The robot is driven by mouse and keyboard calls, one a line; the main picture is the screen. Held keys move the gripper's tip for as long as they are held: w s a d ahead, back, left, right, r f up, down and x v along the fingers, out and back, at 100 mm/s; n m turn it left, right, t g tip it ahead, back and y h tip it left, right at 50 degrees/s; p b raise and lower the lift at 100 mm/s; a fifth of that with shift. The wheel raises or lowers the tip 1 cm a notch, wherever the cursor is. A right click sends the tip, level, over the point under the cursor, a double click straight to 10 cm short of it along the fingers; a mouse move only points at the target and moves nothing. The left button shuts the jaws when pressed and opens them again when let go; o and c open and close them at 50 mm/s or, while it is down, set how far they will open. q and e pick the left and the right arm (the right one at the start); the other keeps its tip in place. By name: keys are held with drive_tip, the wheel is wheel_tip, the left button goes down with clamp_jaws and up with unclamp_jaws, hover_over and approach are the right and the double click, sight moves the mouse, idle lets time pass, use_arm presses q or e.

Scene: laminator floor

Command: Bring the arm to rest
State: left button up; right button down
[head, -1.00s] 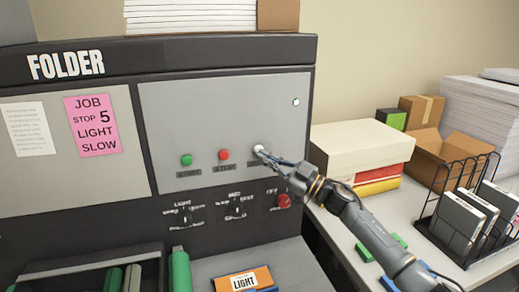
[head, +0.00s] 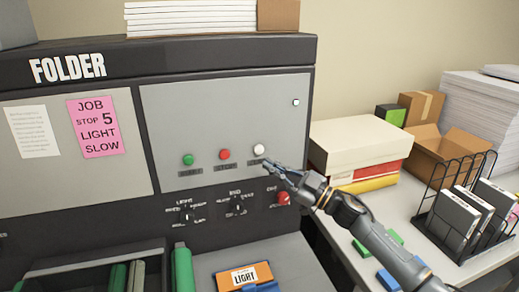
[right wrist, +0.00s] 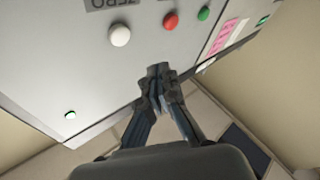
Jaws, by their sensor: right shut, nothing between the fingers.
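My right gripper (head: 270,165) is shut and empty in front of the folder's grey control panel (head: 225,110), just below and right of the white button (head: 259,150). In the right wrist view its closed fingertips (right wrist: 158,70) stand apart from the white button (right wrist: 120,36), which is fully visible. The folder (head: 180,55) also carries a green button (head: 188,160) and a red button (head: 225,155). Two dark knobs (head: 237,208) and a red knob (head: 284,198) sit below. The right arm reaches in from the lower right. My left gripper is not in view.
A table to the right holds a cream box (head: 360,142), an open cardboard box (head: 440,155) and a black wire rack (head: 462,215) with binders. An orange box labelled LIGHT (head: 243,276) lies at the bottom. A pink job note (head: 95,127) is on the folder.

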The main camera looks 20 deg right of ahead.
idle(0.4)
drive_tip(key=s+f+m+h, duration=0.6)
drive_tip(key=f+h, duration=0.1)
drive_tip(key=f, duration=0.3)
drive_tip(key=s+f+m+h, duration=0.6)
drive_tip(key=f+h, duration=0.1)
drive_tip(key=f, duration=0.3)
drive_tip(key=s+f+g, duration=0.3)
drive_tip(key=s+g, duration=0.1)
drive_tip(key=s, duration=0.6)
drive_tip(key=s+f+g+h, duration=0.1)
drive_tip(key=s+f+g, duration=0.3)
drive_tip(key=s, duration=0.5)
drive_tip(key=s+f+g, duration=0.3)
drive_tip(key=s+g, duration=0.1)
drive_tip(key=s, duration=0.6)
wheel_tip(320, 180, down, 30)
drive_tip(key=g+b, duration=0.1)
drive_tip(key=b, duration=0.3)
drive_tip(key=s+d+f+b, duration=0.1)
drive_tip(key=s+f+b, duration=0.1)
drive_tip(key=s+f, duration=0.6)
drive_tip(key=s+d+f+g+b, duration=0.1)
drive_tip(key=s+f+b, duration=0.1)
drive_tip(key=s+f, duration=0.7)
wheel_tip(320, 180, down, 4)
drive_tip(key=shift+s+d+r, duration=0.25)
drive_tip(key=shift+d, duration=0.1)
